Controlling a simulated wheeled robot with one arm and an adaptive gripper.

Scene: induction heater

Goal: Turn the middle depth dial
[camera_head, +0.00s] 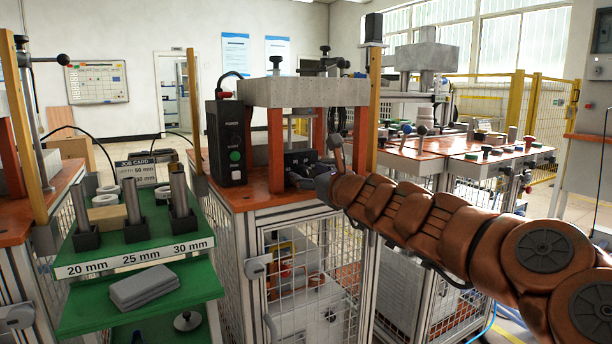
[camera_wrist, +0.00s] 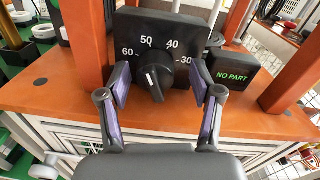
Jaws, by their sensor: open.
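The depth dial (camera_wrist: 154,82) is a black knob with a white pointer line on a black panel (camera_wrist: 190,28) marked 60, 50, 40 and 30. In the wrist view the pointer aims up and slightly left, near 50. My gripper (camera_wrist: 161,88) is open, with one purple-padded finger on each side of the knob. Gaps show between the fingers and the knob. In the head view my gripper (camera_head: 318,182) is at the front of the orange-topped station, and the panel (camera_head: 298,160) is partly hidden behind it. The knob cannot be made out there.
A small black display (camera_wrist: 233,75) reading NO PART stands right of the panel. Orange posts (camera_wrist: 83,30) rise on both sides. A black control box (camera_head: 231,142) with a green button is left of the panel. A green rack (camera_head: 135,245) stands farther left.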

